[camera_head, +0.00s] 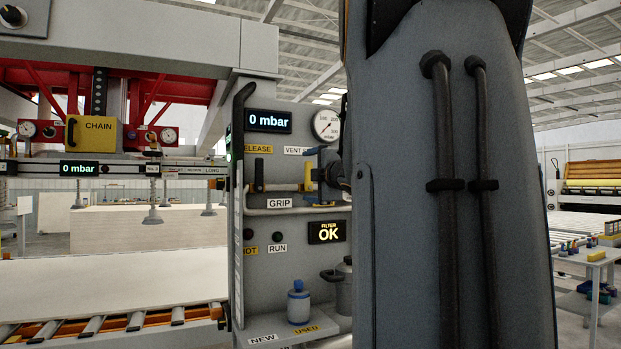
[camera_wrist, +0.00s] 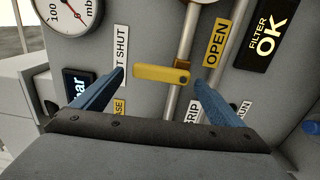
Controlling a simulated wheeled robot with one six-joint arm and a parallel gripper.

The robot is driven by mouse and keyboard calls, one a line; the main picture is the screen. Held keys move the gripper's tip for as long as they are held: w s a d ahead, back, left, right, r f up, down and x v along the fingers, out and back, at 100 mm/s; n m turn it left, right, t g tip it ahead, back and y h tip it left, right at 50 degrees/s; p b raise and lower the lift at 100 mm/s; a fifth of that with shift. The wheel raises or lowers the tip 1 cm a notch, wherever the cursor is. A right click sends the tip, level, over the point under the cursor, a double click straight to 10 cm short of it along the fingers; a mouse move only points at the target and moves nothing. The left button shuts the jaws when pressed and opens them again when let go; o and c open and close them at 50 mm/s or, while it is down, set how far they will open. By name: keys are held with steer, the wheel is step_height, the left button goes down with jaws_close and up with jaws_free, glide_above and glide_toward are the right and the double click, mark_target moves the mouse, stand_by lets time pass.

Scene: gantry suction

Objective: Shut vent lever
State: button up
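The vent lever (camera_wrist: 155,73) is a yellow handle on a pipe in the wrist view. It lies crosswise to the pipe, its free end toward the SHUT label (camera_wrist: 121,45). The OPEN label (camera_wrist: 216,42) is beyond its pivot end. In the head view the lever (camera_head: 308,176) stands roughly upright below the VENT lettering. My gripper (camera_wrist: 160,78) is open, its blue fingers apart, one toward each end of the lever. I cannot tell whether either finger touches it. In the head view my gripper (camera_head: 322,173) is beside the lever, and my arm hides the panel's right side.
The panel holds a black upright lever (camera_head: 259,175), a GRIP bar (camera_head: 279,203), a gauge (camera_head: 326,124) and a FILTER OK display (camera_head: 327,232). A blue-topped canister (camera_head: 298,302) stands on the shelf below. A roller conveyor with a board is at left.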

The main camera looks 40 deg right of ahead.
steer(key=v, duration=0.7)
steer(key=shift+s+a+b, duration=0.2)
steer(key=shift+s+b, duration=0.1)
steer(key=shift+s, duration=0.05)
steer(key=shift+f, duration=0.1)
stand_by(0.4)
steer(key=w+a+f+m+g+p, duration=0.15)
steer(key=a+f+m, duration=0.25)
steer(key=f, duration=0.4)
steer(key=w+a+f+m+g+b, duration=0.1)
steer(key=w+a+f+m+g, duration=0.25)
steer(key=f, duration=0.45)
steer(key=s+a+f+m+g+y+p, duration=0.1)
steer(key=s+a+f+m+g, duration=0.25)
steer(key=a+f, duration=0.85)
steer(key=s+a+f+m+g+y+p, duration=0.1)
steer(key=s+a+f+m+g+y, duration=0.2)
steer(key=s+a+f+g, duration=0.5)
steer(key=s+a+f+y, duration=0.1)
steer(key=s+a+f, duration=0.9)
steer(key=s+a, duration=0.1)
steer(key=shift+s+m+g, duration=0.35)
steer(key=shift+s+m, duration=0.05)
steer(key=shift+s, duration=0.25)
steer(key=shift+a+f, duration=0.1)
